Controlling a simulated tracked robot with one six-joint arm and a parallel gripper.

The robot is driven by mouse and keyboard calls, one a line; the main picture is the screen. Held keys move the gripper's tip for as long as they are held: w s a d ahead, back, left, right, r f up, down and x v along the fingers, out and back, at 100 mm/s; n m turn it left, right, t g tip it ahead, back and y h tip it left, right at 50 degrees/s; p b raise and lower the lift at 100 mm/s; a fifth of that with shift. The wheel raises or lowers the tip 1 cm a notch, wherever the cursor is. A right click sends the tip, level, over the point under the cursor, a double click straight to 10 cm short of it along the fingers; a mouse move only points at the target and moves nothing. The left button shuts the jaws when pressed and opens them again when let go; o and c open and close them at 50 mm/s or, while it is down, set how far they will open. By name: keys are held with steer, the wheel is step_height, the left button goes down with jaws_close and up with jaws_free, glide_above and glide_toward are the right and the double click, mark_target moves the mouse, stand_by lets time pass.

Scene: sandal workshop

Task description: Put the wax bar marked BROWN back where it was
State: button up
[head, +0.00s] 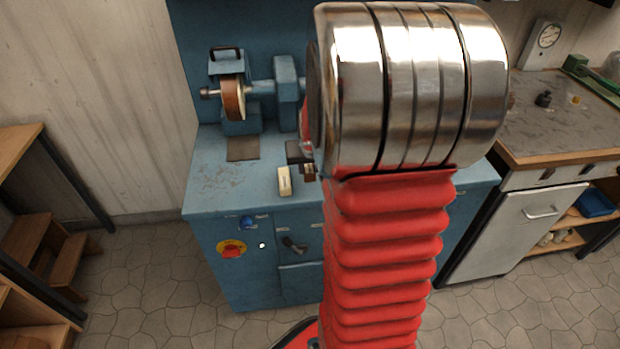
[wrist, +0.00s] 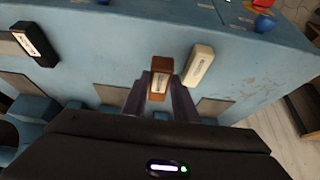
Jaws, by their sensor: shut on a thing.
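My gripper (wrist: 161,88) is shut on a brown wax bar (wrist: 161,70), with one dark finger on each side of it. The bar has a pale label whose lettering is too small to read. In the head view a small part of the brown bar (head: 309,173) shows beside my arm, over the blue bench top. I cannot tell whether it touches the bench. A cream bar (wrist: 199,64) lies just right of it in the wrist view, and left of it in the head view (head: 284,181). A black labelled bar (wrist: 36,43) lies farther left in the wrist view.
The blue bench (head: 215,185) carries a grinding wheel (head: 232,99) at the back left. Several grey patches, one of them a pad (head: 243,148), mark the bench top. A red stop button (head: 232,252) is on the bench front. A worktable (head: 550,125) stands to the right.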

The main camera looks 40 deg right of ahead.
mark_target(310, 178)
steer(key=shift+f, duration=0.5)
steer(key=shift+f, duration=1.85)
steer(key=shift+f, duration=0.1)
steer(key=o, duration=1.1)
steer(key=shift+c, duration=0.2)
steer(key=v, duration=1.2)
